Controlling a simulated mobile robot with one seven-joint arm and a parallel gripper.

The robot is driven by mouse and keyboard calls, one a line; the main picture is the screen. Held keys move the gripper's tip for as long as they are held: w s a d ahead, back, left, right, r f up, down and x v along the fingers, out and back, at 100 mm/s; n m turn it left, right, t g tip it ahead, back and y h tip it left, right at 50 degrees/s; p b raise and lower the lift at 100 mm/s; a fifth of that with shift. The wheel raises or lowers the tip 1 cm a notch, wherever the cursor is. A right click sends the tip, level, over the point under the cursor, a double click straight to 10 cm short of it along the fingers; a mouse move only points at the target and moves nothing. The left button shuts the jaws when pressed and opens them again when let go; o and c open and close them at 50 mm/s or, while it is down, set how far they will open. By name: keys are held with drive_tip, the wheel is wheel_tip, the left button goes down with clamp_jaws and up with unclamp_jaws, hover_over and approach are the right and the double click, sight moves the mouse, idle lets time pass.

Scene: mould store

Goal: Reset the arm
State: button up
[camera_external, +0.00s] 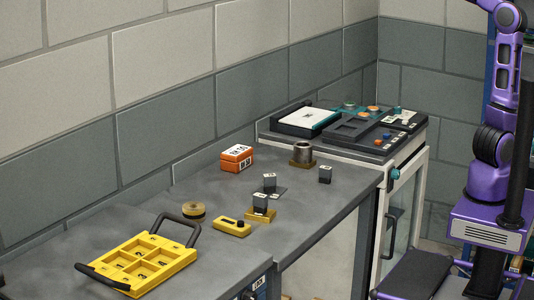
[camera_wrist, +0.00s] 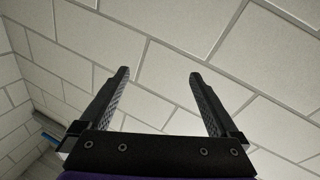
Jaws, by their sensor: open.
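My gripper (camera_wrist: 158,78) shows in the wrist view with its two black fingers apart and nothing between them. Behind the fingers there is only the pale brick wall. In the external view my purple arm stands upright at the right edge, beyond the end of the workbench. Its upper end runs out of the top of the picture, so the gripper does not show there.
A cabinet (camera_external: 421,160) with a control panel stands between bench and arm.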

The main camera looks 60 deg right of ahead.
drive_tip(key=s+a+f+m+g+y+p, duration=0.1)
drive_tip(key=s+a+f+g, duration=0.15)
drive_tip(key=f, duration=0.55)
drive_tip(key=s+a+f+m+g+y, duration=0.2)
drive_tip(key=s+f, duration=0.1)
drive_tip(key=f, duration=0.4)
drive_tip(key=s+a+f+n+g+y, duration=0.1)
drive_tip(key=s+a+f+g, duration=0.3)
drive_tip(key=s+a+f, duration=0.5)
drive_tip(key=s+a+f+n+g+y+p, duration=0.1)
drive_tip(key=s+a+f+g, duration=0.3)
drive_tip(key=s+a+f, duration=0.4)
drive_tip(key=s+f+n, duration=0.1)
drive_tip(key=s+f, duration=0.5)
drive_tip(key=s, duration=0.2)
drive_tip(key=shift+a+f, duration=0.3)
drive_tip(key=shift+a, duration=0.05)
